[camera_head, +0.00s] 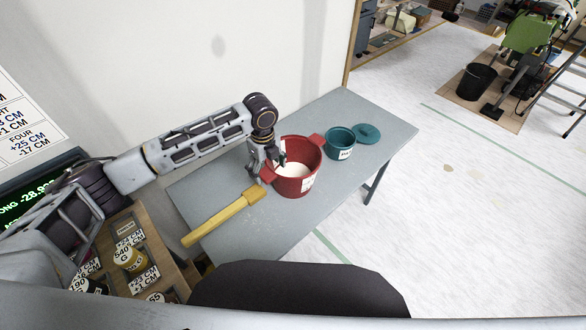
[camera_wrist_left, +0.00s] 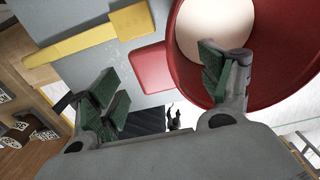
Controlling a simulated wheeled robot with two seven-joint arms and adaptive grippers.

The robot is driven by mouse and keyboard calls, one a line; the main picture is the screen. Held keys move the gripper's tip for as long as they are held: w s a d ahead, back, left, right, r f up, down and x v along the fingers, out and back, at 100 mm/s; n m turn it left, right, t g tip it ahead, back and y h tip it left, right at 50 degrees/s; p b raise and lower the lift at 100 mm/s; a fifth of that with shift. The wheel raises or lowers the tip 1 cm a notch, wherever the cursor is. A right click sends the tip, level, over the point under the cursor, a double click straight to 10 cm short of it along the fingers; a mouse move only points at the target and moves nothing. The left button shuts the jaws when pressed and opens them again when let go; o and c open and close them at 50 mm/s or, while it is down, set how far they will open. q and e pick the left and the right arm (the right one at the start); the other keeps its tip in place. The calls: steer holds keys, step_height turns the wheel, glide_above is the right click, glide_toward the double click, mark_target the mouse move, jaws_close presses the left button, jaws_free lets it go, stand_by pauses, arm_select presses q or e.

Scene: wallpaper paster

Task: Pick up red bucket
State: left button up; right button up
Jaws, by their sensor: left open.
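The red bucket (camera_head: 289,186) stands upright on the grey table (camera_head: 235,222), with white contents inside and a tab handle on each side. My left gripper (camera_head: 267,167) is at the bucket's left side, by its left handle. In the left wrist view, my left gripper (camera_wrist_left: 163,85) is open. One finger overlaps the inside of the red bucket (camera_wrist_left: 270,60), and the other is outside it. The red tab handle (camera_wrist_left: 150,68) shows between the two fingers. I cannot tell whether a finger touches it. My right gripper is in neither view.
A yellow-handled tool (camera_head: 222,216) lies left of the bucket. A teal pot (camera_head: 340,139) and its teal lid (camera_head: 368,133) are to the right. A wall (camera_head: 285,50) rises behind the table. A wooden shelf with labelled jars (camera_head: 128,258) is at lower left.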

mark_target(268, 172)
arm_select(q)
steer(key=shift+f, duration=1.55)
steer(key=shift+c, duration=0.3)
jaws_close()
steer(key=shift+w+r, duration=0.1)
